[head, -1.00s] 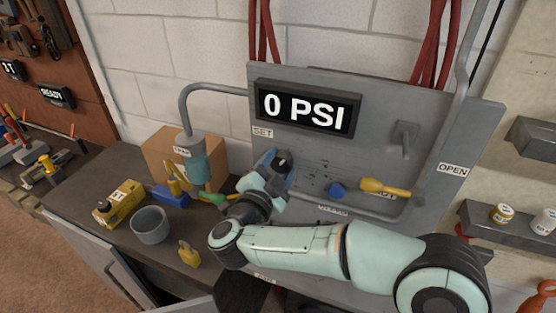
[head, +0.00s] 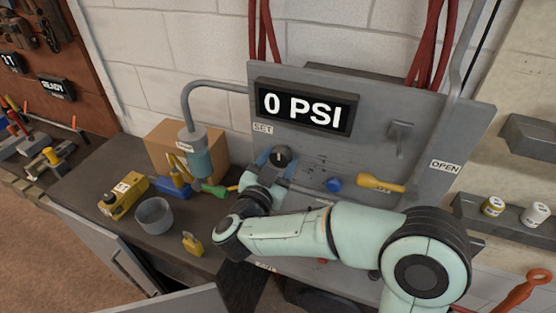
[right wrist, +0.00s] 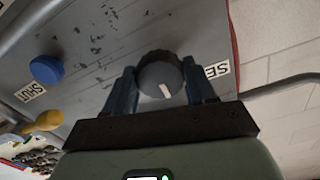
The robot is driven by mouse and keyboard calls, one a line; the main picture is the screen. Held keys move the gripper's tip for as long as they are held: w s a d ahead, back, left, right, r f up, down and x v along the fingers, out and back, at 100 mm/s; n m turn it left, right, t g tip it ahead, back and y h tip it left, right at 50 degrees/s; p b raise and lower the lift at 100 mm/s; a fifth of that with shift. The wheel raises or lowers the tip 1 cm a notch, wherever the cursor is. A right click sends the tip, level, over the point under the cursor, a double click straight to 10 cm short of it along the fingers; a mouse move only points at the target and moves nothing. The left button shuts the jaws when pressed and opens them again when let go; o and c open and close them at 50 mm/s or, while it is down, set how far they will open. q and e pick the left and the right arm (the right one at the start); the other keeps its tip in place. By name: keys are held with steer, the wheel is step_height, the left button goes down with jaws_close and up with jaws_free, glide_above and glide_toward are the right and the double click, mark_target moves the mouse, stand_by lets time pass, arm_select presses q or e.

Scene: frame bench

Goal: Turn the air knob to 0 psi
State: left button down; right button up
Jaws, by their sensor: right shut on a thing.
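The dark round air knob (head: 281,155) sits on the grey panel below the SET label, with a pale pointer mark on its face. It also shows in the right wrist view (right wrist: 160,76). My right gripper (head: 277,163) has one blue finger on each side of the knob and is shut on it; in the right wrist view the fingers (right wrist: 163,88) flank the knob. The black display (head: 303,107) above reads 0 PSI. My left gripper is not in view.
A blue knob (head: 334,184) and a yellow handle (head: 380,183) are on the panel to the right. A grey lever (head: 400,137) is near the OPEN label.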

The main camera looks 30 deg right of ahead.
stand_by(0.3)
steer(key=o, duration=1)
steer(key=shift+o, duration=0.2)
arm_select(q)
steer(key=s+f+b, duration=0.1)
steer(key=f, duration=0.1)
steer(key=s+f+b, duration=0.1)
steer(key=b, duration=0.1)
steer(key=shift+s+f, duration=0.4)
arm_select(e)
steer(key=v, duration=1.3)
steer(key=shift+a, duration=0.15)
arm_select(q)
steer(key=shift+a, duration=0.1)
arm_select(e)
steer(key=shift+s, duration=0.1)
